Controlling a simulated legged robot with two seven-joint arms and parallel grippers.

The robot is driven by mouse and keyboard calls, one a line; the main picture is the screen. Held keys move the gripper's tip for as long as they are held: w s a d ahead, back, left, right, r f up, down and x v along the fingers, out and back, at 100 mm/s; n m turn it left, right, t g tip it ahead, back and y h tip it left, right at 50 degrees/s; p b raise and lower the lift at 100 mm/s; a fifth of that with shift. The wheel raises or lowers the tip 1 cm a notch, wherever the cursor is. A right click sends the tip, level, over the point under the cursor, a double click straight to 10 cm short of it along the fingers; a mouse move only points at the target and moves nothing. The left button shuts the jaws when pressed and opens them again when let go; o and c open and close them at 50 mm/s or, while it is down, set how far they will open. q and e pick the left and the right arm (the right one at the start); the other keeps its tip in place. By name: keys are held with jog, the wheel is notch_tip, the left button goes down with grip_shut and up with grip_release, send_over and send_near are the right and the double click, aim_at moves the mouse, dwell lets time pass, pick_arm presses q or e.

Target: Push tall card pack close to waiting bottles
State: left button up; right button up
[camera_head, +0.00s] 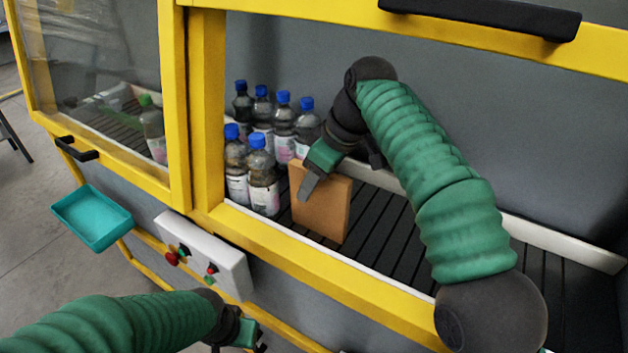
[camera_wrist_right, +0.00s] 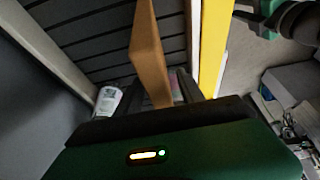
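The tall card pack (camera_head: 322,207), a plain brown box, stands upright on the dark slatted conveyor, just right of the bottles. Several bottles with blue caps (camera_head: 262,175) stand grouped at the conveyor's left part; a small gap or contact with the pack cannot be told. My right gripper (camera_head: 313,183) reaches in over the pack's top left, one finger in front of it, the other hidden. In the right wrist view the pack (camera_wrist_right: 150,60) runs between the spread fingers, with room beside it. One bottle (camera_wrist_right: 107,100) shows there too. My left gripper (camera_head: 248,335) is low outside the machine, its fingers unclear.
The yellow frame (camera_head: 300,268) borders the opening, with a pale rail along the conveyor (camera_head: 385,235). Outside are a control box (camera_head: 205,255) with buttons and a teal tray (camera_head: 92,217). A green-capped bottle (camera_head: 152,125) stands behind the left window. The conveyor's right is clear.

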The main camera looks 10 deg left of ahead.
jog(key=shift+r, duration=0.1)
jog(key=p+v, duration=0.2)
jog(key=v, duration=0.2)
jog(key=shift+w+a+r, duration=0.1)
jog(key=shift+r, duration=0.1)
jog(key=s+d+b, duration=0.3)
jog(key=s+d, duration=0.2)
jog(key=d, duration=0.6)
jog(key=shift+d, duration=0.2)
jog(key=shift+s+r, duration=0.1)
jog(key=shift+s, duration=0.05)
